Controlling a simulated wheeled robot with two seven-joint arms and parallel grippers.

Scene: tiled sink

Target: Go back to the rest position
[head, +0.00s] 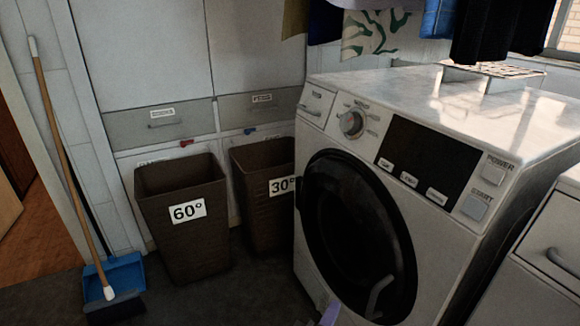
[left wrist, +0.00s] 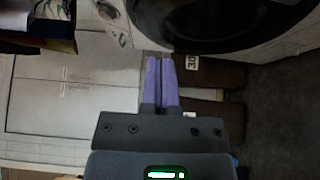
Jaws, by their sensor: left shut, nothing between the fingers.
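My left gripper shows at the bottom edge of the head view (head: 330,314), where only its purple fingertips are seen, in front of the washing machine's lower left side. In the left wrist view its two purple fingers (left wrist: 161,82) lie side by side, shut with nothing between them. The white washing machine (head: 440,140) stands at the right in the head view, with its dark round door (head: 345,225) closed. The door also shows at the top of the left wrist view (left wrist: 200,20). My right gripper is not in view.
Two brown bins, labelled 60° (head: 180,245) and 30° (head: 255,215), stand left of the washer. A broom (head: 65,160) and a blue dustpan (head: 125,275) are at the far left. Clothes (head: 375,35) hang above the washer. A white cabinet (head: 545,250) is at the right.

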